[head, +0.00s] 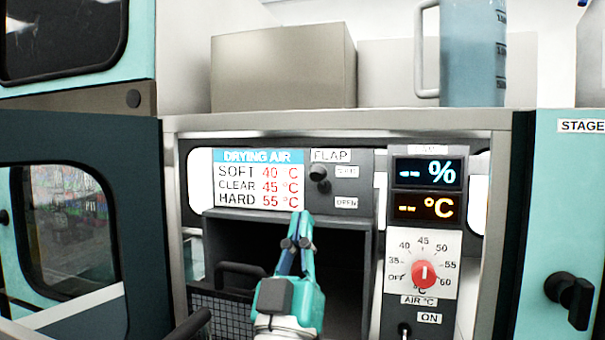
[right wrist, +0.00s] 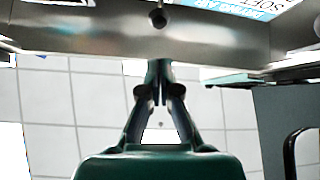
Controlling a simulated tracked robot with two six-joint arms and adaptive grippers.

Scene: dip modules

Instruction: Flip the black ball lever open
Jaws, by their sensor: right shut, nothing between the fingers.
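The black ball lever (head: 318,173) sits under the FLAP label on the dark panel, right of the drying air sign. Its ball is level with the upper, shut label (head: 346,172) and above the OPEN label (head: 346,203). My right gripper (head: 300,216) is shut and empty, fingertips together, below and a little left of the lever in the head view. It looks apart from the lever. In the right wrist view the shut fingertips (right wrist: 158,66) point at a metal strip, with a small dark ball (right wrist: 158,18) beyond them. My left gripper is out of view.
An open dark compartment (head: 345,240) lies behind my right gripper, with a mesh basket (head: 215,312) at its lower left. A red dial (head: 424,274) and displays (head: 427,172) stand to the right. A box (head: 283,68) and a jug (head: 472,55) stand on top.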

